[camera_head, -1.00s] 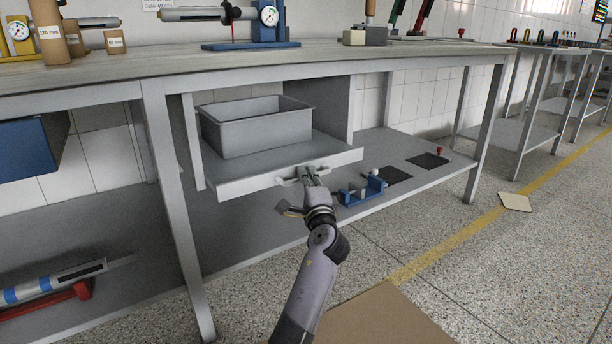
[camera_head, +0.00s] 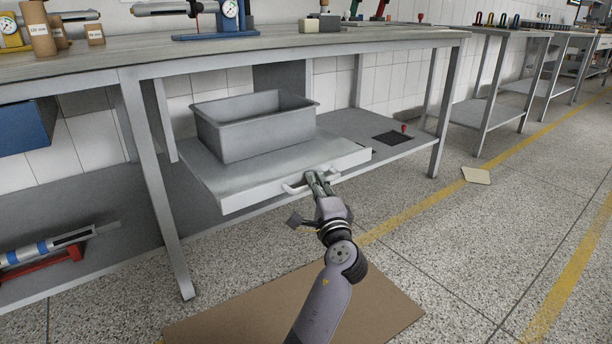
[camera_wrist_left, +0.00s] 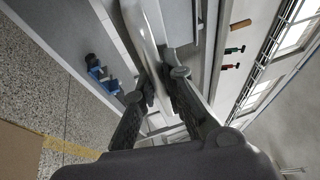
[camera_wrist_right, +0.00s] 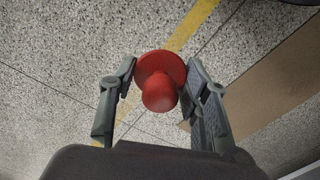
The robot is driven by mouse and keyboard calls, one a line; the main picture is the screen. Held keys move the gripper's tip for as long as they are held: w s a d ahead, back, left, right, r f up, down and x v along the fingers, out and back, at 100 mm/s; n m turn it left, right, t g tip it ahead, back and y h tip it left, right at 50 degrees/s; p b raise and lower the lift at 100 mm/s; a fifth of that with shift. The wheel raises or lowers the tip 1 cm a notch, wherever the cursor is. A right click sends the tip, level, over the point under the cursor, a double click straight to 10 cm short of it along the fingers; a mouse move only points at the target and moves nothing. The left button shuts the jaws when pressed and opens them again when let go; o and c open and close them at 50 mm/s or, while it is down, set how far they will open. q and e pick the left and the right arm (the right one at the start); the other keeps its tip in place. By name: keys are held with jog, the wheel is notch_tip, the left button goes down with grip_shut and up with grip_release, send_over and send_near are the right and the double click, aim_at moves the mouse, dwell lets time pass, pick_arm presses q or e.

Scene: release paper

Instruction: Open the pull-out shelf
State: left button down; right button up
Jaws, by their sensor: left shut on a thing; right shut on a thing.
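The pull-out shelf (camera_head: 258,194) is a grey board with a pale front, under the workbench. It sticks out well past the bench's front legs. Its pale bar handle (camera_head: 293,188) is in the middle of the front. My left gripper (camera_head: 318,178) is shut on the handle, which also shows between its fingers in the left wrist view (camera_wrist_left: 145,38). A grey open bin (camera_head: 262,136) stands on the shelf. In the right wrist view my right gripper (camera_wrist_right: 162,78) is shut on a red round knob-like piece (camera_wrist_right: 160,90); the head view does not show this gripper.
The workbench (camera_head: 300,45) carries gauges and cylinders. Its lower shelf (camera_head: 195,205) holds a blue-banded tool (camera_head: 40,250) at left and a dark pad (camera_head: 392,138) at right. Brown board (camera_head: 380,312) lies on the floor.

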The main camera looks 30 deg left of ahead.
pick_arm(q)
jog(key=shift+s+d+f, duration=0.1)
jog(key=shift+s+d, duration=0.25)
jog(key=shift+d, duration=0.5)
jog(key=c, duration=1.7)
grip_release()
jog(key=shift+o, duration=0.2)
